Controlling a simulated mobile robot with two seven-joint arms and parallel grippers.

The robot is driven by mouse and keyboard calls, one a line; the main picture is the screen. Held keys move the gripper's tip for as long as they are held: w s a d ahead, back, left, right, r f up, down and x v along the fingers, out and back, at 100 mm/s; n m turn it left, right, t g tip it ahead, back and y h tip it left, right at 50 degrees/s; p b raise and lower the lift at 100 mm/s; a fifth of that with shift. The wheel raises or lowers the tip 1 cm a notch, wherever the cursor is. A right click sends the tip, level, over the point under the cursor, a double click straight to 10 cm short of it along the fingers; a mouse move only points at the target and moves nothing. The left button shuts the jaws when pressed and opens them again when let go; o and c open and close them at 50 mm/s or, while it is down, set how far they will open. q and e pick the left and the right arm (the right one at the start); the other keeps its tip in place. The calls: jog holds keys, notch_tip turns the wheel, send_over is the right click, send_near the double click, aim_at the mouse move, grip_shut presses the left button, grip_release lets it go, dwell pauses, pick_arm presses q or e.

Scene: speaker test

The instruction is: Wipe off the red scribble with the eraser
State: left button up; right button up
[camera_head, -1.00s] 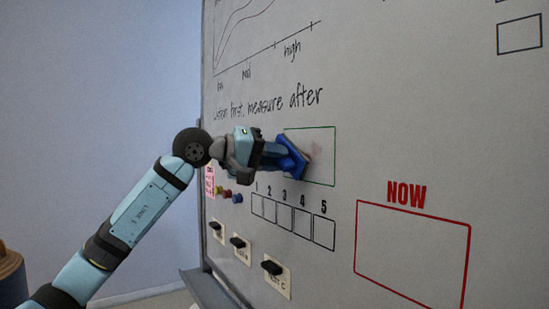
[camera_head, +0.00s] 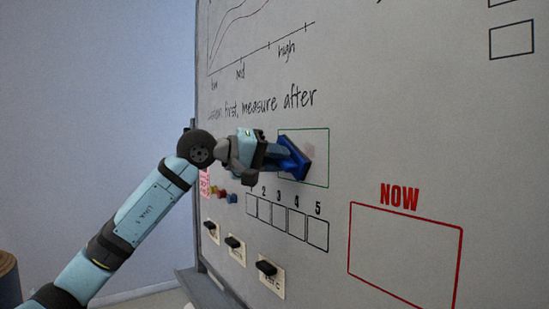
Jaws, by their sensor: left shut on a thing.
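My left gripper (camera_head: 277,153) is shut on a blue eraser (camera_head: 295,158). The eraser is at the whiteboard (camera_head: 400,130), over the left part of a green-outlined box (camera_head: 328,160). It looks pressed against the board, tilted in the picture. A faint pinkish smudge (camera_head: 310,150) shows inside the box just right of the eraser; no clear red scribble lines show. The eraser and gripper hide the left part of the box. My right gripper is not in view.
Below the box is a row of numbered squares (camera_head: 297,223). Coloured magnets (camera_head: 220,195) and black switches on labels (camera_head: 268,268) sit at the lower left. A red "NOW" frame (camera_head: 405,252) is at the right. A ledge (camera_head: 205,288) runs along the board's bottom.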

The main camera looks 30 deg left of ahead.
aim_at(301, 161)
pick_arm(q)
jog(key=shift+d, duration=0.1)
jog(key=shift+s+d, duration=0.45)
jog(key=shift+d, duration=0.4)
jog(key=shift+s+d, duration=0.4)
jog(key=shift+d, duration=0.4)
jog(key=shift+s+d, duration=0.3)
jog(key=shift+d, duration=0.55)
jog(key=shift+s+d, duration=0.25)
jog(key=shift+d, duration=0.55)
jog(key=shift+b, duration=0.4)
jog(key=shift+w+a+b, duration=0.15)
jog(key=shift+w+a, duration=0.3)
jog(key=shift+a, duration=0.7)
jog(key=shift+w+a+b, duration=0.2)
jog(key=shift+w+a, duration=0.3)
jog(key=shift+a, duration=0.65)
jog(key=shift+w+a+b, duration=0.15)
jog(key=shift+w+a, duration=0.3)
jog(key=shift+a, duration=0.7)
